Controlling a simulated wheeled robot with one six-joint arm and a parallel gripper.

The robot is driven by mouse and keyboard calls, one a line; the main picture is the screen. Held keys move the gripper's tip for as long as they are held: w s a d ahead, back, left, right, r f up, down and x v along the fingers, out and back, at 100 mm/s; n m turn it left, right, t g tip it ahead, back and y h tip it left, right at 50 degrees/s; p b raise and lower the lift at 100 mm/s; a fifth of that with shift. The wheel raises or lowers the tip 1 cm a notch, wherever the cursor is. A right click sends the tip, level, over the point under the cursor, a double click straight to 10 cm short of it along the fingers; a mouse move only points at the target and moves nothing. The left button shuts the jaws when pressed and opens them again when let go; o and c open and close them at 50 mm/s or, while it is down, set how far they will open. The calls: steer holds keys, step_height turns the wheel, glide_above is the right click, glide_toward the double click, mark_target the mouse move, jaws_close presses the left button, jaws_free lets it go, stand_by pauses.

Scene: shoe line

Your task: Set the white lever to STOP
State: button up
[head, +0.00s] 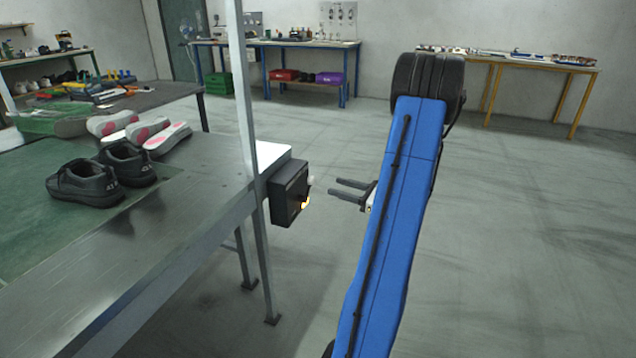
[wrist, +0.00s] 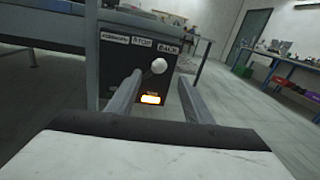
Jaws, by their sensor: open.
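The white lever's round knob (wrist: 159,66) sticks out from the front of a dark control box (wrist: 122,66). In the wrist view it appears below and between the STOP label (wrist: 141,41) and the BACK label (wrist: 167,49); I cannot tell its exact setting. In the head view the knob (head: 311,180) shows small at the right side of the box (head: 287,193). My gripper (head: 333,187) is open and empty, a short gap to the right of the knob. In the wrist view the knob appears between its two fingers (wrist: 160,76).
An orange lamp (wrist: 150,99) glows low on the box. A metal post (head: 249,130) stands close beside the box. The steel table (head: 190,215) carries dark shoes (head: 88,183) and pink-and-white soles (head: 165,138). The floor right of the box is clear.

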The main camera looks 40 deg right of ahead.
mark_target(314, 180)
steer(key=x, duration=0.9)
steer(key=shift+w, duration=0.1)
steer(key=shift+c, duration=0.4)
jaws_close()
steer(key=shift+a, duration=0.1)
steer(key=a+n, duration=0.1)
steer(key=r+n, duration=0.1)
steer(key=n, duration=0.1)
steer(key=shift+s+a, duration=0.35)
steer(key=shift+s, duration=0.05)
steer(key=shift+s+a+r+n+t, duration=0.1)
steer(key=shift+s+a+n, duration=0.1)
steer(key=shift+a+n, duration=0.45)
steer(key=shift+s+a+n+t, duration=0.1)
steer(key=shift+s+a+n, duration=0.15)
steer(key=shift+n, duration=0.75)
steer(key=shift+s+a+r+n+t, duration=0.1)
steer(key=shift+a+n, duration=0.35)
steer(key=shift+n, duration=0.4)
